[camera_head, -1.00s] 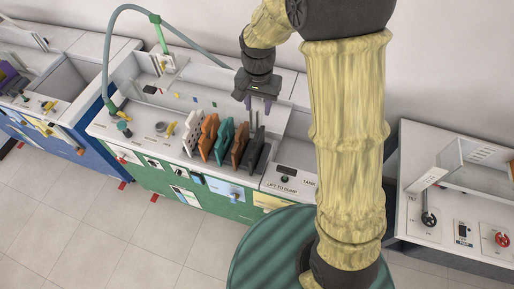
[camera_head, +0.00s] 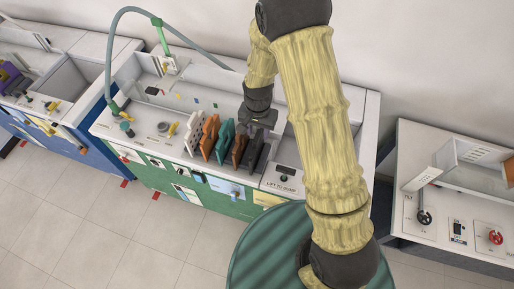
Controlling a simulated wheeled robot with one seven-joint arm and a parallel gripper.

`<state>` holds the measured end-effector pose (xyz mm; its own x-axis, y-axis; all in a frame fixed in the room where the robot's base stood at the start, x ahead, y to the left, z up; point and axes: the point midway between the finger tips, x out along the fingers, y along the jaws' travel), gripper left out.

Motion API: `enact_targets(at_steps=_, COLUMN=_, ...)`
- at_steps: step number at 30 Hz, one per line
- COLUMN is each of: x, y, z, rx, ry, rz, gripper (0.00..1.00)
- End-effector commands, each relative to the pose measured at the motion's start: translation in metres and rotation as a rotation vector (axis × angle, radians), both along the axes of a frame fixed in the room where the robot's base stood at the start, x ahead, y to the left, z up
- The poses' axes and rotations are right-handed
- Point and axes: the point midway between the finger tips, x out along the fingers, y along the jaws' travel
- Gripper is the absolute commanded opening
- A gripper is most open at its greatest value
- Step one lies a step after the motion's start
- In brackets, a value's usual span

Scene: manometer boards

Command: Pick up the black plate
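The black plate (camera_head: 257,154) stands on edge at the right end of a row of plates on the green-fronted bench. My gripper (camera_head: 260,130) points down right above the black plate, at its top edge. The fingertips are small and dark here and blend with the plate. I cannot tell whether they touch it or are closed on it. The plate still stands in line with the row.
Left of the black plate stand a brown plate (camera_head: 239,149), a teal plate (camera_head: 225,141), an orange plate (camera_head: 209,136) and a white perforated plate (camera_head: 194,131), closely spaced. A grey hose (camera_head: 108,58) arches over the bench's left side. A white bench (camera_head: 424,190) stands at right.

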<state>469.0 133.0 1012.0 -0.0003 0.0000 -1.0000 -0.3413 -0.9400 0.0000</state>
Motion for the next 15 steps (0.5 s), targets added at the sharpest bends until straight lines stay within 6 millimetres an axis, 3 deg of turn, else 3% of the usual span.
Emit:
enact_targets(at_steps=8, x=0.000, y=0.000, z=-0.004, rx=-0.001, ry=0.001, rz=0.000, gripper=0.40)
enact_targets(at_steps=15, x=0.000, y=0.003, z=-0.026, rx=-0.001, ry=0.004, rz=0.001, gripper=0.40)
